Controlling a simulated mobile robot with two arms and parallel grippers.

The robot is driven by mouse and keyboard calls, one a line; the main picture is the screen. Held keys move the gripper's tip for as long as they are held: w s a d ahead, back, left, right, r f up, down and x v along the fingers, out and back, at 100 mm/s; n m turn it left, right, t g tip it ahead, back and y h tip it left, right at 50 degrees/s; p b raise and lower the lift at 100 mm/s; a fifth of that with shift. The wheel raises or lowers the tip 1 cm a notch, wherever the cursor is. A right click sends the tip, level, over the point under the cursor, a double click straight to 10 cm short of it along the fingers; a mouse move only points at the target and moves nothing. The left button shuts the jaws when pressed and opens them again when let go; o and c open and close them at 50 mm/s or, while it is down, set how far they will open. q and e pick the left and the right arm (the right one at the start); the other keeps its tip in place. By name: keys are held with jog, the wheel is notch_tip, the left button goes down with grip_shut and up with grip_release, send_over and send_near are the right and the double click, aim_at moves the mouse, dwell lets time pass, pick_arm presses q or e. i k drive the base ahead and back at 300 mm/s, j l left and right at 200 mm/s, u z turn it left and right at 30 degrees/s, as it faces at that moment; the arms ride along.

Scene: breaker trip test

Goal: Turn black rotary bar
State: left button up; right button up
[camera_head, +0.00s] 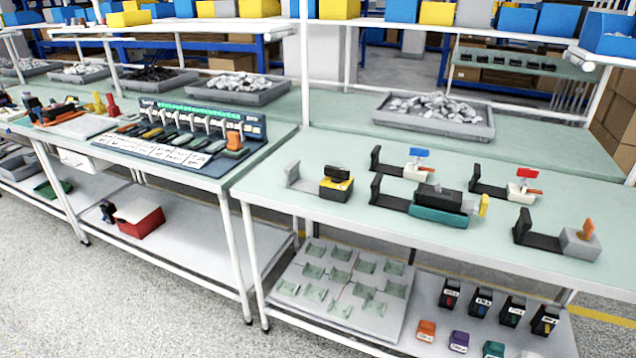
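A black bar (338,172) sits on top of a small block with a yellow top (337,187), on the left part of the right-hand table (300,212). It looks like the black rotary bar. It lies roughly across the picture. A light grey L-shaped bracket (301,180) is attached at the block's left side. Neither of my grippers is in view, and nothing touches the bar.
A teal-based device (440,214) stands right of the bar. A parts tray (435,117) lies behind. The table's front left is clear.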

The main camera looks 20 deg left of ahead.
aim_at(337, 175)
jog(key=i+j, duration=0.5)
jog(key=j, duration=0.15)
jog(key=i+j, duration=0.45)
jog(key=j, duration=0.2)
jog(key=i+j, duration=0.5)
jog(key=j, duration=0.1)
